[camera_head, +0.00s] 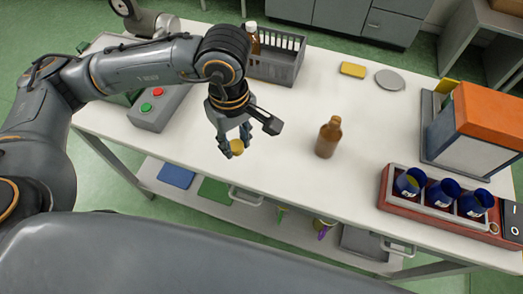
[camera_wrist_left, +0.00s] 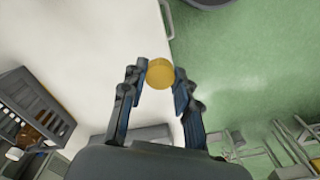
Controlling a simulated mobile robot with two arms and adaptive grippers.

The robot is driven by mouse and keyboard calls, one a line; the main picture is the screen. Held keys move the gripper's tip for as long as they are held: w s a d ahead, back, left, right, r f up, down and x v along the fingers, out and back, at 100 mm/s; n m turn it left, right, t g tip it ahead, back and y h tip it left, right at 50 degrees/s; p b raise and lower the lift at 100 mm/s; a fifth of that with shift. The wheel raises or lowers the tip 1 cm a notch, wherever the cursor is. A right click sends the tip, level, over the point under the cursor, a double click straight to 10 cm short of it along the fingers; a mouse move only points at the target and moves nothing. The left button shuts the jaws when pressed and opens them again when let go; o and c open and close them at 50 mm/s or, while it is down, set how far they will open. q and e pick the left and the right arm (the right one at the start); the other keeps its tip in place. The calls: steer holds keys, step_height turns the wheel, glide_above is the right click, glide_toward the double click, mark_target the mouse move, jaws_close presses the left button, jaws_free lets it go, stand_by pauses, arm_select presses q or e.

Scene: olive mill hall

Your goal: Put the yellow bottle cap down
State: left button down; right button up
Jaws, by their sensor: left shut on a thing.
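The yellow bottle cap (camera_head: 237,147) is a small round disc between the fingertips of my left gripper (camera_head: 234,146). The left gripper is shut on it. In the left wrist view the cap (camera_wrist_left: 160,72) shows between the two fingertips (camera_wrist_left: 160,80), with the white table top (camera_wrist_left: 90,50) and the green floor behind it. In the head view the gripper hangs near the front edge of the white table (camera_head: 290,120). I cannot tell the exact height of the cap above the surface. My right gripper is not in view.
An uncapped brown bottle (camera_head: 328,138) stands right of the gripper. A grey crate (camera_head: 277,66) holds a bottle at the back. A control box (camera_head: 158,108) stands left. A yellow block (camera_head: 353,69), grey disc (camera_head: 390,80) and red rack (camera_head: 435,208) with blue cups are further right.

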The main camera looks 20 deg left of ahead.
arm_select(q)
steer(key=s+d+f+n+b, duration=0.1)
steer(key=d+n, duration=0.2)
steer(key=n, duration=0.6)
steer(key=s+d+n+b, duration=0.1)
steer(key=s+d+n, duration=0.1)
steer(key=n, duration=0.8)
steer(key=n+p, duration=0.2)
steer(key=n, duration=0.8)
glide_above(262, 152)
steer(key=f, duration=0.9)
steer(key=shift+s+d+f, duration=0.1)
steer(key=shift+s+f, duration=0.2)
steer(key=shift+f, duration=0.05)
steer(key=shift+w+f, duration=0.2)
steer(key=shift+f, duration=0.1)
step_height(262, 152, down, 3)
steer(key=shift+p, duration=0.55)
steer(key=shift+f, duration=0.15)
steer(key=shift+f, duration=0.1)
